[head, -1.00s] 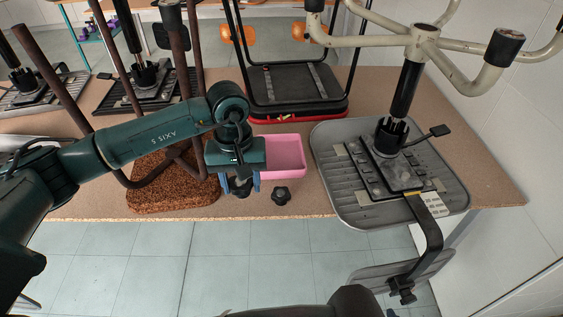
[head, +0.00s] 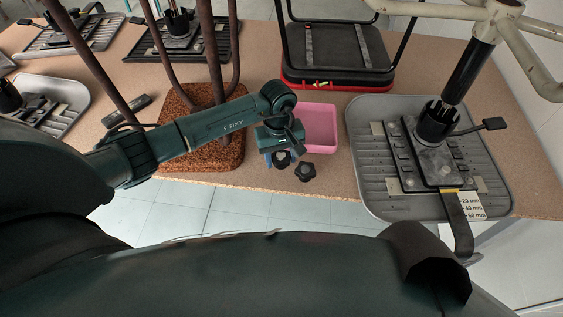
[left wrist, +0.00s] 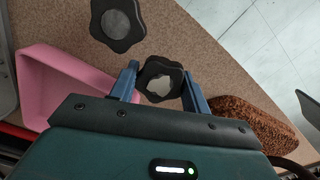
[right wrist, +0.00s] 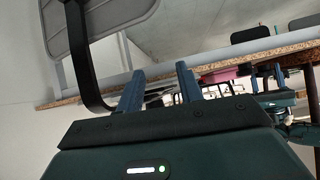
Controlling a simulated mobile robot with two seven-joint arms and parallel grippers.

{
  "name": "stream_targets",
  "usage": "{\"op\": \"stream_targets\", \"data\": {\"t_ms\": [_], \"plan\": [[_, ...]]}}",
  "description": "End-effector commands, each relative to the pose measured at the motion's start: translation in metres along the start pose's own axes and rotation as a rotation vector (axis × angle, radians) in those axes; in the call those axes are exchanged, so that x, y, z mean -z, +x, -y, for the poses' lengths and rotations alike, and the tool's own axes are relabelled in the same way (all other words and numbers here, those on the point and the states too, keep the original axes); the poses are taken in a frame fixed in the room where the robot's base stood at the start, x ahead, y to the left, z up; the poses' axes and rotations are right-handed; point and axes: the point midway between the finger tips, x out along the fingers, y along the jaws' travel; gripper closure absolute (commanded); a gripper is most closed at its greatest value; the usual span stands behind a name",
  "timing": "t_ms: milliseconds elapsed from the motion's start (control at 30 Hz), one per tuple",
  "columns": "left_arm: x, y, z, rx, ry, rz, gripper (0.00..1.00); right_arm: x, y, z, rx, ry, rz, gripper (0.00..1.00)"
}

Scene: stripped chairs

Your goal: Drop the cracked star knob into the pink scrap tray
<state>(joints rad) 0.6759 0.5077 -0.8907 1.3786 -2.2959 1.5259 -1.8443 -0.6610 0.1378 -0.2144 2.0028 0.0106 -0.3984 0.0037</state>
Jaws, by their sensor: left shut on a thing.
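A dark star knob (head: 281,159) is between the fingers of my left gripper (left wrist: 160,69), which is shut on it; in the left wrist view this knob (left wrist: 149,68) shows a pale, uneven patch on its face. A second dark star knob (head: 305,172) lies on the bench to its front right; in the left wrist view this knob (left wrist: 118,20) has a smooth grey centre. The pink scrap tray (head: 325,134) is just behind and right of my left gripper and looks empty. My right gripper (right wrist: 159,69) has its fingers apart with nothing between them.
A brown cork-like chair seat (head: 200,150) lies left of the tray. A grey chair seat (head: 375,200) with a column and legs stands right. A black seat with a red edge (head: 345,86) is behind. The bench's front edge (head: 260,184) is close to the knobs.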

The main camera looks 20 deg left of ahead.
Motion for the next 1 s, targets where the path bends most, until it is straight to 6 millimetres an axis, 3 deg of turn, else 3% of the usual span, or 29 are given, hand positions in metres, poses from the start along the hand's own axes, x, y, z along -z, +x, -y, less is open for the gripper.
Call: {"op": "stream_targets", "data": {"t_ms": [67,267,467,500,767,1000], "plan": [[0.0003,0.0153,-0.0004,-0.002,0.000,0.001,0.94,-0.0024,0.0047,0.0026,0.009,-0.004,-0.015,0.64],[0.0008,0.0139,-0.0004,-0.002,0.001,-0.001,0.94,0.0050,0.0004,0.0035,0.017,-0.019,-0.027,0.64],[0.0013,0.0189,-0.0001,-0.002,0.001,-0.001,0.94,-0.0020,0.0030,0.0040,0.019,-0.020,-0.023,0.64],[0.0011,0.0178,-0.0002,-0.002,0.001,-0.001,0.51,-0.0012,0.0021,0.0048,0.021,-0.020,-0.023,0.64],[0.0008,0.0172,-0.0002,-0.002,0.001,0.000,0.31,-0.0007,0.0016,0.0065,0.024,-0.019,-0.023,0.64],[0.0006,0.0157,-0.0003,-0.002,0.001,0.000,0.31,0.0011,0.0008,0.0067,0.023,-0.018,-0.024,0.64]]}}
